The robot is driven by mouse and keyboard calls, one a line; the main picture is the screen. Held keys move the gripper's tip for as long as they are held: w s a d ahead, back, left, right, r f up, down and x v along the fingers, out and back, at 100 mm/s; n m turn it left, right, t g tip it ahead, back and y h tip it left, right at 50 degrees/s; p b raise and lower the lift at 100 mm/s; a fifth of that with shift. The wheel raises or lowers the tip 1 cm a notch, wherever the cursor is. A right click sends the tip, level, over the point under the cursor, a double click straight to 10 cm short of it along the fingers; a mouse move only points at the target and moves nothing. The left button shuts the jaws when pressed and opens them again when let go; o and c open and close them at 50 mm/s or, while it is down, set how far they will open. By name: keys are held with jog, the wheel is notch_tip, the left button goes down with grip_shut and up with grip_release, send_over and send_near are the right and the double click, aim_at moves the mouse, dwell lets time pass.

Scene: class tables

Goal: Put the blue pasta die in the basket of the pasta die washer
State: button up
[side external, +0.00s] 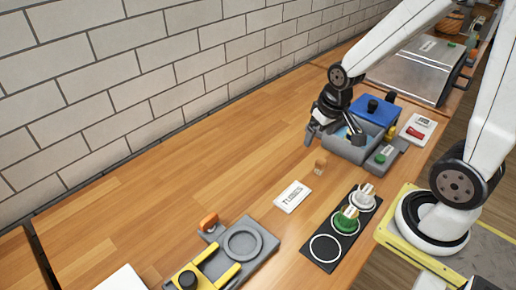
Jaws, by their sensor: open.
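My gripper (334,138) is open, fingers pointing down, over the near left part of the grey basin of the pasta die washer (372,149). The washer's blue lid (375,109) with a black knob is at the basin's far side. A small light-blue patch (343,131) shows between my fingers, probably the blue die, mostly hidden; I cannot tell whether it rests in the basket. The basket itself is not clearly visible. A black holder (318,252) carries a green die (345,220) and a white-grey die (363,199); its nearest ring is empty.
A card reading "TUBES" (292,196) and a small tan piece (320,167) lie between the washer and a grey fixture (262,243) with yellow handles. A card with a red item (418,130) is right of the washer. The wooden table's left middle is clear.

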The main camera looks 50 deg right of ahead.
jog(key=s+a+f+n, duration=0.1)
jog(key=a+n, duration=0.1)
jog(key=a, duration=0.4)
jog(key=shift+s, duration=0.2)
